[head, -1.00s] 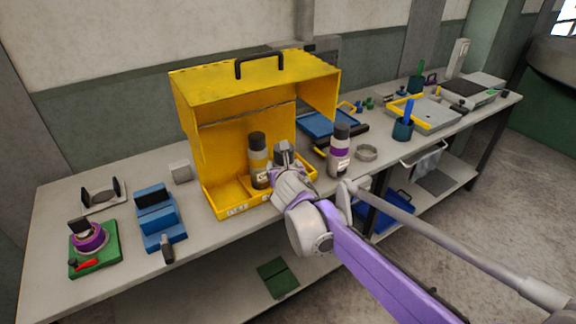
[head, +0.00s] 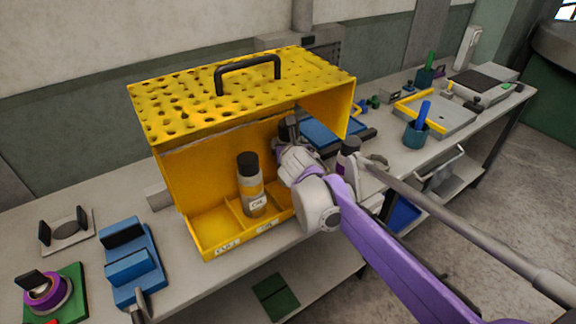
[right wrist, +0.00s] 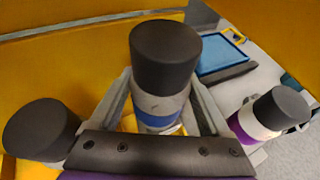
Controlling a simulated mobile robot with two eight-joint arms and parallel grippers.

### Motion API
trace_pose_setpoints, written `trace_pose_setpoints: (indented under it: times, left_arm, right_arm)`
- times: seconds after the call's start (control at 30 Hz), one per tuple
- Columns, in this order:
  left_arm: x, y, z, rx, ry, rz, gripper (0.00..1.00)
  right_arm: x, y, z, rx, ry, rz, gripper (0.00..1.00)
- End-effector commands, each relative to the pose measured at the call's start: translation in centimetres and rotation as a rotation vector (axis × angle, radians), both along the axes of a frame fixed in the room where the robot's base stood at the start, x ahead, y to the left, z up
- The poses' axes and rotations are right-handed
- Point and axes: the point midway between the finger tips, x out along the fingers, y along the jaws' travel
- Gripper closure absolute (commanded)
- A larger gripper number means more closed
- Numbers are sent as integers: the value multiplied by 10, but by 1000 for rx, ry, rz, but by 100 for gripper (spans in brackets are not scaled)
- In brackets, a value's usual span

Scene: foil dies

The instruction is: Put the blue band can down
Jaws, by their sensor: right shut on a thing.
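The blue band can (right wrist: 160,75) has a black cap and a blue band. It stands between the two fingers of my right gripper (right wrist: 165,110), which is shut on it. In the head view, my right gripper (head: 289,138) is inside the right part of the yellow caddy (head: 180,180), and the can is mostly hidden by it. Yellow shows below the can in the wrist view; I cannot tell whether its base touches the caddy floor. My left gripper is not in view.
A purple-banded can (right wrist: 268,115) stands outside, right of the caddy. The caddy has a roof (head: 180,105) and a handle (head: 247,72).

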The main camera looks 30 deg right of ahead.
Motion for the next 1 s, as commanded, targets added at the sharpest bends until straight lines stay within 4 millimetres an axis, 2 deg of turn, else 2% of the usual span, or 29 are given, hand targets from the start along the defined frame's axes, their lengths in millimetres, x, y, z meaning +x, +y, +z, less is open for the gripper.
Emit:
trace_pose_setpoints:
  times: [0.4,0.83,0.87,0.93,1.0]
  left_arm:
    - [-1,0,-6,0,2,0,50]
    - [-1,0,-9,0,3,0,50]
    - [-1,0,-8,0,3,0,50]
    - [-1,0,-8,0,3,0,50]
    - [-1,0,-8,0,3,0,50]
  right_arm:
    - [0,0,-51,-1,1,2,100]
    - [0,0,-59,-1,0,0,100]
    - [0,0,-58,-1,0,0,14]
    - [0,0,-58,-1,0,0,1]
    - [0,0,-58,-1,0,0,0]
